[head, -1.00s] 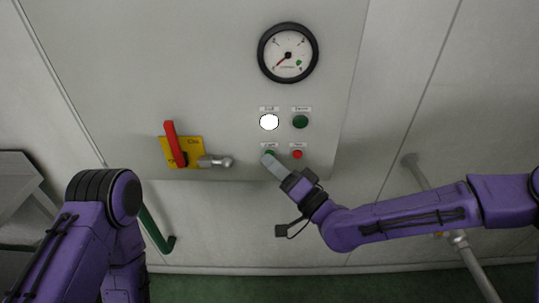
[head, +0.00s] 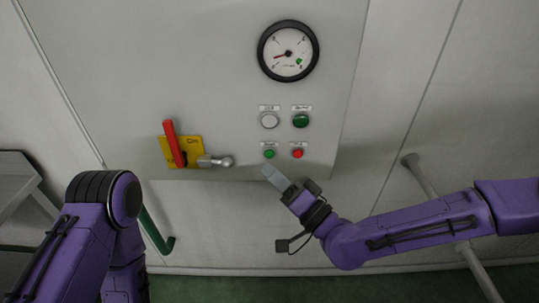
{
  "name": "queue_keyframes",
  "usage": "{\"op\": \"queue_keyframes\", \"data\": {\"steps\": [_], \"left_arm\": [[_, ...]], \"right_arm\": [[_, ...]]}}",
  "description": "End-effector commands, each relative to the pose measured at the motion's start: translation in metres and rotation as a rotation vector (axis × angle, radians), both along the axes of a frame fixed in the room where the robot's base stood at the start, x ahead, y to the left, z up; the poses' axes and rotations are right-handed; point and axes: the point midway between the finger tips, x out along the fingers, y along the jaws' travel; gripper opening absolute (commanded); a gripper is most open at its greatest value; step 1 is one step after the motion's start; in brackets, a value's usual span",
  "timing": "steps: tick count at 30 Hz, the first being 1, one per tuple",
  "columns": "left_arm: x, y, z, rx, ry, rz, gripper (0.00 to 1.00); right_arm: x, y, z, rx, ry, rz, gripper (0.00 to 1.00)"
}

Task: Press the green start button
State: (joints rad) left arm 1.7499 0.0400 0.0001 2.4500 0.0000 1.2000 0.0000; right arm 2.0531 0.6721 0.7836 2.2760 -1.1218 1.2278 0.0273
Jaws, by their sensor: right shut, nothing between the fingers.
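The green start button (head: 269,154) sits low on the grey control panel (head: 230,70), left of a red button (head: 298,154). It is fully visible. My right gripper (head: 268,171) is shut and empty, its tip just below the green button, with a small gap showing in the picture. Above the green button is an unlit white lamp (head: 269,120), and beside that a lit green lamp (head: 300,121). My left arm shows at the lower left; its gripper is not in view.
A round gauge (head: 288,51) is at the top of the panel. A red lever (head: 174,143) on a yellow plate (head: 195,150) and a grey handle (head: 216,161) are at the left. A grey pipe (head: 422,178) stands at the right.

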Motion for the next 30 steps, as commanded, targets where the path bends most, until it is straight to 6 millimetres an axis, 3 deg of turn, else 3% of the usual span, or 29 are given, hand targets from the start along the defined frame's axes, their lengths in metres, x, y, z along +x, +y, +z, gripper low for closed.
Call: {"op": "queue_keyframes", "data": {"steps": [10,30], "left_arm": [[0.000,0.000,-0.006,0.000,0.000,0.000,0.00],[0.000,0.000,-0.006,0.000,0.000,0.000,0.00]], "right_arm": [[-0.031,0.000,-0.001,0.001,0.001,0.000,0.00],[-0.033,0.000,0.000,-0.001,0.001,-0.001,0.00]]}}
